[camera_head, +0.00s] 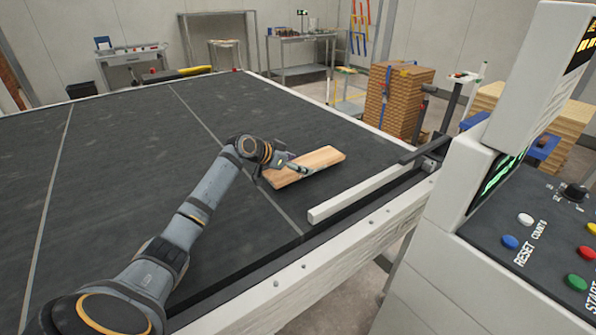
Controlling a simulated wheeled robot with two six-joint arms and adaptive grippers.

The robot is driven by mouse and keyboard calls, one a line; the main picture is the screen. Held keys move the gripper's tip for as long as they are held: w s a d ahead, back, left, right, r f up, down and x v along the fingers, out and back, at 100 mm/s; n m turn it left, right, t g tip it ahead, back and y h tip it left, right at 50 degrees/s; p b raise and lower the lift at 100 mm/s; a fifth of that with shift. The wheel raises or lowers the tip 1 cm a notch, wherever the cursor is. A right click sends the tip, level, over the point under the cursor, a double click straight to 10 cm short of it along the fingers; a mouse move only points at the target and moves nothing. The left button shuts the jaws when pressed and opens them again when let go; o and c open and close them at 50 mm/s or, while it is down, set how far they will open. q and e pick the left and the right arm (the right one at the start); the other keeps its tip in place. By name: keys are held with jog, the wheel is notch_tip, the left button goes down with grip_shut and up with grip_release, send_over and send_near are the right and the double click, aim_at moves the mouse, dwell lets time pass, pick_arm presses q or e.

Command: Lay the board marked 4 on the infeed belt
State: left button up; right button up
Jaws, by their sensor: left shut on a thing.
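A light wooden board (318,159) is over the dark infeed belt (130,160), near the right rail. No number can be read on it from here. My left gripper (293,168) is at the board's near left end and shut on it. The board looks roughly flat and low over the belt; I cannot tell whether it touches the surface. The gripper's fingers are small and partly hidden against the board. My right gripper is not in view.
A pale guide bar (365,194) lies along the belt's right edge. The machine's control panel (545,235) with coloured buttons stands at the right. A tall stack of boards (397,100) stands behind the rail. Most of the belt to the left is clear.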

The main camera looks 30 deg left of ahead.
pick_arm(q)
notch_tip(320, 180, down, 3)
jog(key=shift+r+p, duration=0.15)
jog(key=shift+p, duration=0.2)
jog(key=shift+f, duration=0.3)
jog(key=o, duration=1.3)
